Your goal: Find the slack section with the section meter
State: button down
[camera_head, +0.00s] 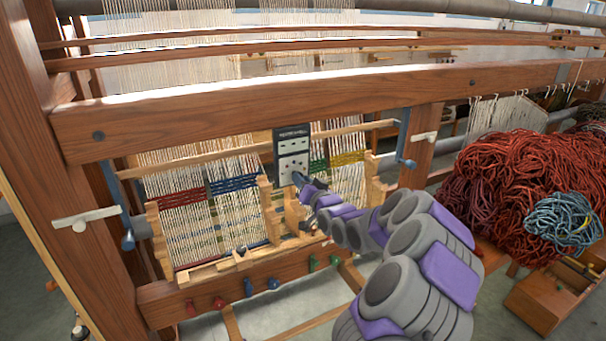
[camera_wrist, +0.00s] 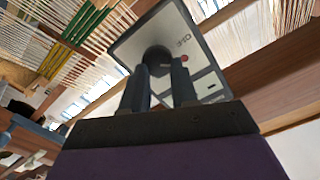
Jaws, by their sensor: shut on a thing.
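The section meter (camera_head: 291,148), a flat box with a dark top and a pale face, is held upright in front of the loom's warp. My gripper (camera_head: 300,180) is shut on its lower part. In the wrist view the meter (camera_wrist: 205,55) shows a red dot, and my gripper's dark fingers (camera_wrist: 160,85) close on a round dark part of it. The warp sections have coloured bands: red (camera_head: 183,203), blue (camera_head: 233,184), green (camera_head: 318,165) and yellow (camera_head: 347,158). The meter hides some warp threads behind it. I cannot tell which section is slack, or whether the meter touches threads.
The loom's wooden beam (camera_head: 230,112) crosses above the meter. Coloured pegs (camera_head: 248,287) line the lower rail. A large heap of red wool (camera_head: 525,180) with a blue skein (camera_head: 562,222) lies at right above a wooden box (camera_head: 540,305). Pale handles (camera_head: 86,217) stick out from the posts.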

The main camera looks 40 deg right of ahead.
jog(key=shift+w+r+m+p, duration=0.2)
jog(key=shift+m+p, duration=0.5)
jog(key=shift+m, duration=0.4)
jog(key=shift+r, duration=0.1)
